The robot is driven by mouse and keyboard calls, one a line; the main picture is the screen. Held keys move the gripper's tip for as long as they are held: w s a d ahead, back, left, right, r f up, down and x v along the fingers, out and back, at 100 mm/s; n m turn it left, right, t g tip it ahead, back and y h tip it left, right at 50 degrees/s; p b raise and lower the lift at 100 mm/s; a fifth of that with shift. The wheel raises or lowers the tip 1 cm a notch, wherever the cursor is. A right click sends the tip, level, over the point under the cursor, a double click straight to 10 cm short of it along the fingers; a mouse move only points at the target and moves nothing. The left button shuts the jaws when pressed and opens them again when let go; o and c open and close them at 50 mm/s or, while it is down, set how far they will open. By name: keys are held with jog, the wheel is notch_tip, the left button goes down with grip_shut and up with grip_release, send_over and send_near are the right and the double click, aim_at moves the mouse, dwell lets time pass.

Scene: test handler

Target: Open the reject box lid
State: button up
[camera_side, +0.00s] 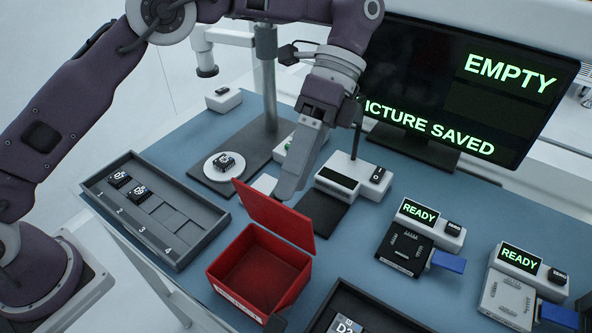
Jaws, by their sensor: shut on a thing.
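The red reject box (228,272) stands on the blue table with its opening showing and its inside empty. Its red lid (262,212) is raised at the back edge, standing steeply up from the box. My gripper (287,191) is at the upper edge of the lid, shut on it. The fingertips are partly hidden where they meet the lid.
A round white stand (213,168) holds a chip. A monitor (450,90) stands behind. Test sockets (405,247) are at right, and a dark tray (345,292) is in front.

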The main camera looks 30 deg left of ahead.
jog(key=s+d+r+t, duration=0.1)
jog(key=s, duration=0.1)
jog(key=s+d+r+m+t+y, duration=0.1)
jog(key=s+r, duration=0.1)
jog(key=s+d+r+m+t, duration=0.1)
jog(key=s+r, duration=0.1)
jog(key=shift+s+r+y, duration=0.25)
jog(key=shift+s+y, duration=0.05)
jog(key=c, duration=1.1)
jog(key=s+t, duration=0.1)
jog(key=s, duration=0.1)
jog(key=s+r+t, duration=0.1)
jog(key=t, duration=0.1)
jog(key=s+r+t, duration=0.1)
jog(key=s+t, duration=0.1)
jog(key=shift+s+a+r+y, duration=0.15)
jog(key=shift+s+a+y, duration=0.15)
jog(key=shift+s+a, duration=0.1)
grip_shut()
jog(key=s+a+r+m+t+h, duration=0.1)
jog(key=s+a+r+t+h, duration=0.1)
jog(key=s+t, duration=0.25)
jog(key=w+f, duration=0.8)
jog(key=shift+w+a+t, duration=0.15)
jog(key=shift+a+t, duration=0.05)
jog(key=shift+t, duration=0.25)
jog(key=shift+f, duration=0.1)
